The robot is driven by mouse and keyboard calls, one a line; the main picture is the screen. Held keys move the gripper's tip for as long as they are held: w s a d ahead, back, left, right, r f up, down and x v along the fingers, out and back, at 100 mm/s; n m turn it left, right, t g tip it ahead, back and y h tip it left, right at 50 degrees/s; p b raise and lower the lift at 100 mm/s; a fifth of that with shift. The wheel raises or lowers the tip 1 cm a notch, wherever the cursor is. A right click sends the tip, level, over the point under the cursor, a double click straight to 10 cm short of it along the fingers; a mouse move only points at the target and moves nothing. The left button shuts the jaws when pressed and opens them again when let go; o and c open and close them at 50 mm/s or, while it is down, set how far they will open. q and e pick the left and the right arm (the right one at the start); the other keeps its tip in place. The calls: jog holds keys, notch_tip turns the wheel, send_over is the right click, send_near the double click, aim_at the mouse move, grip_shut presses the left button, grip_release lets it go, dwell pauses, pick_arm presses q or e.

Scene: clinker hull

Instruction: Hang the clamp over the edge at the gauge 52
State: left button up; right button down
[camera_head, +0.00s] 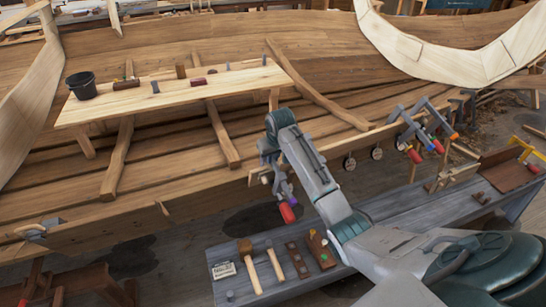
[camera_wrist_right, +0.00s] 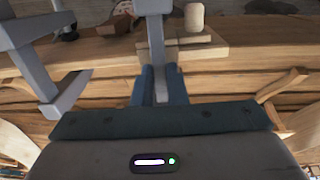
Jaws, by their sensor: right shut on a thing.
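The clamp (camera_head: 281,188) is grey with a red-ended handle. It hangs at the hull's upper plank edge (camera_head: 205,197), in the middle of the head view. My right gripper (camera_head: 271,160) is above it, shut on its grey bar (camera_wrist_right: 157,50), which shows between the fingers (camera_wrist_right: 161,84) in the wrist view. I cannot tell whether the clamp touches the edge. A pale wooden block with a peg (camera_wrist_right: 194,18) is close by at the edge. Round discs (camera_head: 349,163) sit along the edge to the right; no number is readable, so I cannot pick out gauge 52. My left gripper is not in view.
Several grey clamps with coloured handles (camera_head: 422,133) hang on the edge at right. Another grey fitting (camera_head: 40,229) is on the edge at left. A grey bench (camera_head: 380,220) in front carries mallets (camera_head: 249,268). A plank (camera_head: 210,88) across the hull holds a bucket (camera_head: 82,85).

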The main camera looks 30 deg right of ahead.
jog(key=shift+f, duration=0.15)
dwell(0.7)
jog(key=c, duration=1.4)
grip_release()
jog(key=shift+o, duration=0.2)
jog(key=shift+s+f, duration=0.1)
jog(key=shift+f, duration=0.05)
jog(key=d+b+v, duration=0.1)
jog(key=b+v, duration=0.2)
jog(key=v, duration=0.8)
jog(key=shift+a+b, duration=0.35)
jog(key=shift+a, duration=0.15)
